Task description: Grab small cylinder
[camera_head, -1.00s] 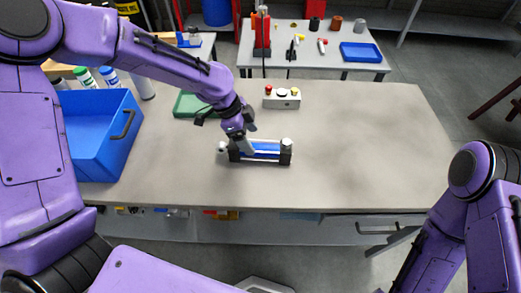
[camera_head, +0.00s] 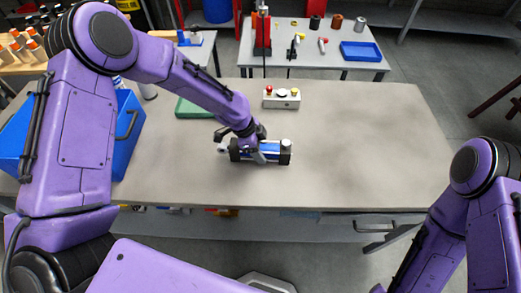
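The small cylinder (camera_head: 273,147) is blue with dark end blocks and silvery parts at both ends. It lies on its side on the grey table, left of the middle. My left gripper (camera_head: 259,157) points down onto the middle of its body and hides part of it. The fingers are too small and too covered to show whether they are closed on it. My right arm is at the right edge of the view, and its gripper is out of view.
A green plate (camera_head: 192,108) and a blue bin (camera_head: 128,155) are to the left. The right half of the grey table (camera_head: 370,150) is clear.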

